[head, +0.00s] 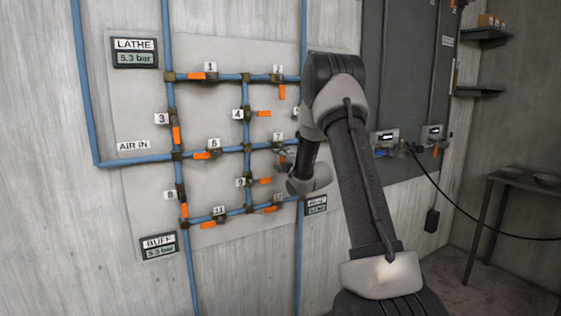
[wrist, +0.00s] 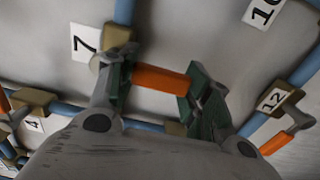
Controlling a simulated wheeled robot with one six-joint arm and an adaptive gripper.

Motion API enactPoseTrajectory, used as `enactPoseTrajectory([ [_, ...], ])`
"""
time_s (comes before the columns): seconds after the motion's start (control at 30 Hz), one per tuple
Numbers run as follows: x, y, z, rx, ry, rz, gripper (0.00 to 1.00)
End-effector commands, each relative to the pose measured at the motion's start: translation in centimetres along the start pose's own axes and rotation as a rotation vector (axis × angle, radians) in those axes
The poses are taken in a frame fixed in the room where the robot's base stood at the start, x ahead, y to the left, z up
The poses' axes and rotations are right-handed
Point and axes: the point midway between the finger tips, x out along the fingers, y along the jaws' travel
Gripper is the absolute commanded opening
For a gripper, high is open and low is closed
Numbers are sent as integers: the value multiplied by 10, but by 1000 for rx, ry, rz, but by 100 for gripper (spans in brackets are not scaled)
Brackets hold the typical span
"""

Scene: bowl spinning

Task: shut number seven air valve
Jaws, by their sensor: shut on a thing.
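The number 7 label (wrist: 85,42) is on the panel beside a brass valve body (wrist: 117,35) on a blue pipe in the wrist view. The valve's orange handle (wrist: 160,79) points away from the body, roughly across the pipe seen above it. My gripper (wrist: 158,76) is shut on this handle, with one green-padded finger at each end of it. In the head view, my gripper (head: 288,158) is at the panel just below the number 7 label (head: 277,136). My arm and gripper hide most of that valve there.
Neighbouring valves with orange handles crowd the panel, including number 12 (head: 272,208) below and number 2 (head: 278,78) above. Blue pipes (head: 247,180) link them. A LATHE gauge (head: 135,52) reads 5.3 bar. A side table (head: 520,182) stands at the right.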

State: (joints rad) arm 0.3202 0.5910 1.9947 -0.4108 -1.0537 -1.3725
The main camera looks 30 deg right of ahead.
Motion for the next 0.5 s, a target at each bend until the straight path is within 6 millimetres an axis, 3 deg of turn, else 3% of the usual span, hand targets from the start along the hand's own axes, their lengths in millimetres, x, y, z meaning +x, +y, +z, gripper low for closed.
enactPoseTrajectory([
  [0.27, 0, -2, 0, -3, 0, -5, 6],
  [0.3, 0, -2, 0, -3, 0, -5, 52],
  [0.4, 0, -2, 0, -2, 0, -4, 71],
  [0.5, 0, -1, 0, -2, 0, -3, 71],
])
